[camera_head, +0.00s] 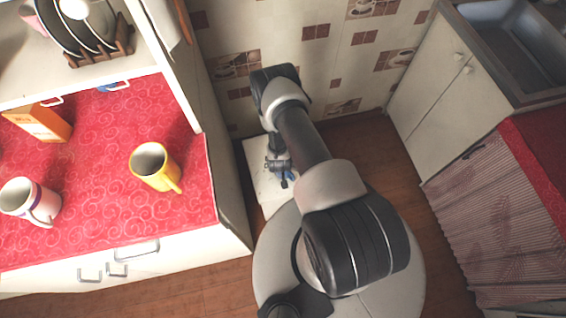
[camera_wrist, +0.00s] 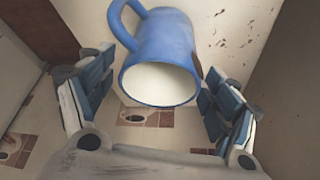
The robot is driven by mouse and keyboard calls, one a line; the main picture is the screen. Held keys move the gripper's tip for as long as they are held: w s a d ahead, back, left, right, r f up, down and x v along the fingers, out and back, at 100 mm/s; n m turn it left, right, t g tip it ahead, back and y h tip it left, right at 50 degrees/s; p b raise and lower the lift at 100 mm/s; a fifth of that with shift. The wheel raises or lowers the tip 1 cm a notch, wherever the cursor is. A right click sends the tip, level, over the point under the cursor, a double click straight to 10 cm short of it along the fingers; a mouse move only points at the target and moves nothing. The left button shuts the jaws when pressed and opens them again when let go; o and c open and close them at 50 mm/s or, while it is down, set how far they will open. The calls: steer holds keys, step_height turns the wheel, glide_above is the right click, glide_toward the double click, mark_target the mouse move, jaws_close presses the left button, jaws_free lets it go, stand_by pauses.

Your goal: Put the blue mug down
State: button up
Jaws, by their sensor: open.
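The blue mug (camera_wrist: 165,45) fills the upper middle of the wrist view, its handle at upper left and its white inside facing the camera. My gripper (camera_wrist: 160,68) is open, with one blue-padded finger on each side of the mug. A small gap seems to show on both sides; whether either finger touches the mug is unclear. In the head view my gripper (camera_head: 281,172) is small, over a white surface (camera_head: 258,160) between the counter and the wall. The mug cannot be made out there, and what it rests on is hidden.
A red-topped counter (camera_head: 100,190) on the left holds a yellow mug (camera_head: 155,165), a white mug (camera_head: 28,200) and an orange box (camera_head: 38,122). A rack (camera_head: 100,45) with plates stands on a shelf above. A cabinet with a sink (camera_head: 500,30) stands at right.

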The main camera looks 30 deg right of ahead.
steer(key=w+a+r+n+y+p, duration=0.1)
steer(key=w+a+r, duration=0.2)
steer(key=r, duration=1.3)
steer(key=w+a+r+n+y+p, duration=0.1)
steer(key=w+a+r, duration=0.15)
steer(key=r, duration=1.25)
steer(key=w+a+r+n+y+p, duration=0.1)
steer(key=w+a+r, duration=0.15)
steer(key=r, duration=1.35)
steer(key=s+a+r+n+t, duration=0.1)
steer(key=s+a+r, duration=0.1)
steer(key=s+r, duration=0.4)
steer(key=s+a+r+n, duration=0.1)
steer(key=s+r, duration=0.3)
steer(key=r, duration=0.4)
steer(key=s+r+n, duration=0.1)
steer(key=s+r, duration=0.2)
steer(key=s, duration=0.5)
steer(key=s+a+r+n, duration=0.1)
steer(key=s+r, duration=0.3)
steer(key=s, duration=0.5)
steer(key=shift+r, duration=0.15)
